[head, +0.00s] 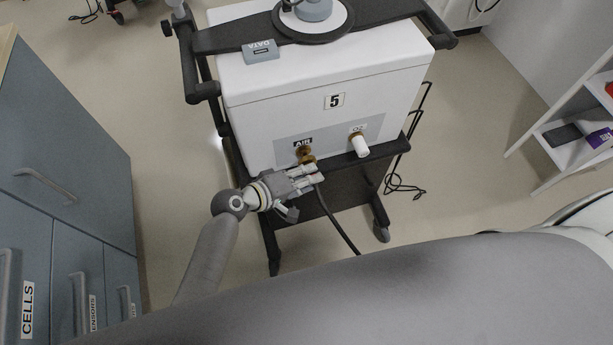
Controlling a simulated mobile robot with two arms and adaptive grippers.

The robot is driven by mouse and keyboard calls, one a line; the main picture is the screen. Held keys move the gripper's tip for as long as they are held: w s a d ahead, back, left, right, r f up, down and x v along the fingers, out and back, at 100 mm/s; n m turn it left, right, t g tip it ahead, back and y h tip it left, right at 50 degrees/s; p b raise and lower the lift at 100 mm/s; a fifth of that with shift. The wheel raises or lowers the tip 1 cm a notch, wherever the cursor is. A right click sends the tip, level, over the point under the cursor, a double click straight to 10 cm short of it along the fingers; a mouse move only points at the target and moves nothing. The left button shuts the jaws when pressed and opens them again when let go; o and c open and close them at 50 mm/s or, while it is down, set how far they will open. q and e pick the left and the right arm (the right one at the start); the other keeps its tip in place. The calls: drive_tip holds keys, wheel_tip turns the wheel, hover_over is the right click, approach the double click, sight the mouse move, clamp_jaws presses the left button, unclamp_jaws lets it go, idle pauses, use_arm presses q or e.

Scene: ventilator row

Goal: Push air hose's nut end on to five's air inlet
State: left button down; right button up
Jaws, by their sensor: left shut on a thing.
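Ventilator five (320,85) is a white box on a dark wheeled cart, with a "5" label on its face. Its air inlet (302,151) is a small brass fitting just under the "AIR" label. My left gripper (317,173) is shut on the end of the black air hose (337,225), right below the inlet. A brass nut (309,160) shows between the fingertips and the inlet. It looks in line with the inlet and very close; I cannot tell whether they touch. The hose hangs down to the right from the gripper. My right gripper is not in view.
A white-capped O2 port (359,146) sits right of the air inlet. The cart's dark shelf edge (375,153) runs below the ports. Blue-grey drawers (70,190) stand at left, a white shelf unit (570,130) at right. A black cable (405,188) lies on the floor.

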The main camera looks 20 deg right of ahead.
use_arm(q)
drive_tip(key=shift+w+b, duration=0.45)
drive_tip(key=shift+w, duration=0.55)
drive_tip(key=shift+w+r, duration=0.15)
drive_tip(key=shift+w, duration=0.15)
idle(0.7)
drive_tip(key=c, duration=1.1)
unclamp_jaws()
drive_tip(key=shift+o, duration=0.2)
drive_tip(key=shift+s, duration=0.1)
drive_tip(key=v, duration=1.2)
drive_tip(key=shift+a, duration=0.1)
